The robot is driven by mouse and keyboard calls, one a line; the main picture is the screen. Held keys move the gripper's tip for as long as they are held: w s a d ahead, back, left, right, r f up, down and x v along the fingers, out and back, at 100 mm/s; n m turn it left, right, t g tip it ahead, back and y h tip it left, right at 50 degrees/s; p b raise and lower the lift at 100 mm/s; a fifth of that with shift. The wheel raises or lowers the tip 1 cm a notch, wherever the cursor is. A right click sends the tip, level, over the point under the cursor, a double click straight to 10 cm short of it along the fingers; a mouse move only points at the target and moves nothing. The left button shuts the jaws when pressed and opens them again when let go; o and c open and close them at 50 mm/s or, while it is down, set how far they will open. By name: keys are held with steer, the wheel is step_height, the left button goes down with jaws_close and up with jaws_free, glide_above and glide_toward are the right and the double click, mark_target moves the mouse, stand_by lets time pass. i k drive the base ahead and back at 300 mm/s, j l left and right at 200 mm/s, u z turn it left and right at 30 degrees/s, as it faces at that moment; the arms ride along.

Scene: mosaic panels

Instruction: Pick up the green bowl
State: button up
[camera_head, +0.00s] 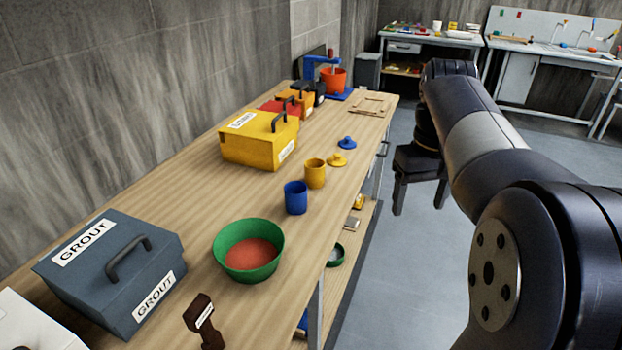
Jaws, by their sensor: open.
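The green bowl (276,266) stands upright on the wooden bench near its front edge, with something reddish inside it. It is between the grey-blue grout box and the blue cup. My gripper (420,190) is to the right of the bench, over the floor, beyond the bowl and apart from it. Its two fingers point down and are spread, with nothing between them.
On the wooden bench (205,190) are a grout box (75,292), a brown tool (205,322), a blue cup (296,198), a yellow cup (315,174), two lids and a yellow box (250,153). A lower shelf holds another green item (337,256).

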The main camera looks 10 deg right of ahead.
mark_target(250, 250)
steer(key=i+u, duration=0.15)
steer(key=u, duration=0.6)
steer(key=k+l, duration=0.05)
